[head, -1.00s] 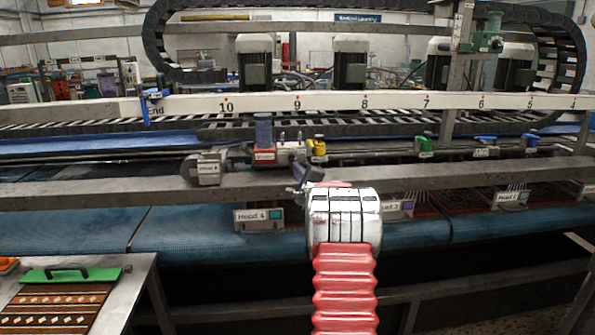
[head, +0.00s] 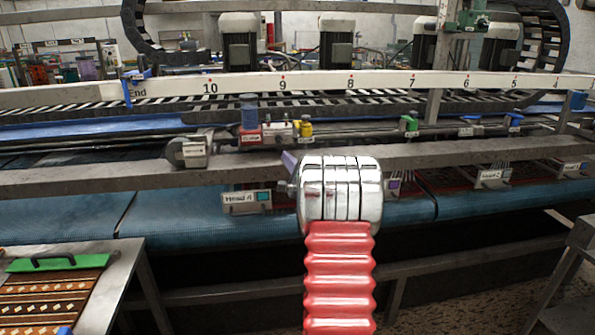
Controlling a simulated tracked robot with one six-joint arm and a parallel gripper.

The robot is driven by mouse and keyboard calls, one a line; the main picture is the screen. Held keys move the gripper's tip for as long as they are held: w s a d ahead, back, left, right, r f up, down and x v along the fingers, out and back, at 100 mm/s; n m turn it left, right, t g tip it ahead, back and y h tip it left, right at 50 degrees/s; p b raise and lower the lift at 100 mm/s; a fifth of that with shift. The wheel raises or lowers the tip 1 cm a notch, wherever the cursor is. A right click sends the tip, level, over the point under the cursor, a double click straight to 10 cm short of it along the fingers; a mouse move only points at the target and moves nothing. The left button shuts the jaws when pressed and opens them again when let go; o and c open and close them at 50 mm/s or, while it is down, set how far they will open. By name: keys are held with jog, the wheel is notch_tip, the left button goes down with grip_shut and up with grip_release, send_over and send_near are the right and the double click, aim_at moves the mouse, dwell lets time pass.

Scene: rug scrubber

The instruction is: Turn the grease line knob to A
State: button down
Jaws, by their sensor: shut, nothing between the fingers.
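I cannot read a label that surely names the grease line knob. Candidates on the machine's rail are a red block with a blue-grey cylinder (head: 249,112), a yellow valve (head: 306,127) beside it, a green knob (head: 409,124) and blue handles (head: 514,120) farther right. Their small labels are too blurred to read, and no A mark is legible. My gripper (head: 289,162) is mostly hidden behind my chrome wrist; only a purplish piece shows at its upper left. It appears below the yellow valve in the picture, shut and empty. I see no contact with any knob.
A grey steel beam (head: 90,181) crosses in front of the valves. Below it are blue rollers (head: 180,211) and a box labelled Head 4 (head: 246,201). A metal frame (head: 572,275) stands at lower right.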

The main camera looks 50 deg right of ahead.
jog(key=v, duration=0.7)
jog(key=shift+s+d, duration=0.2)
jog(key=shift+s, duration=0.1)
jog(key=shift+f, duration=0.15)
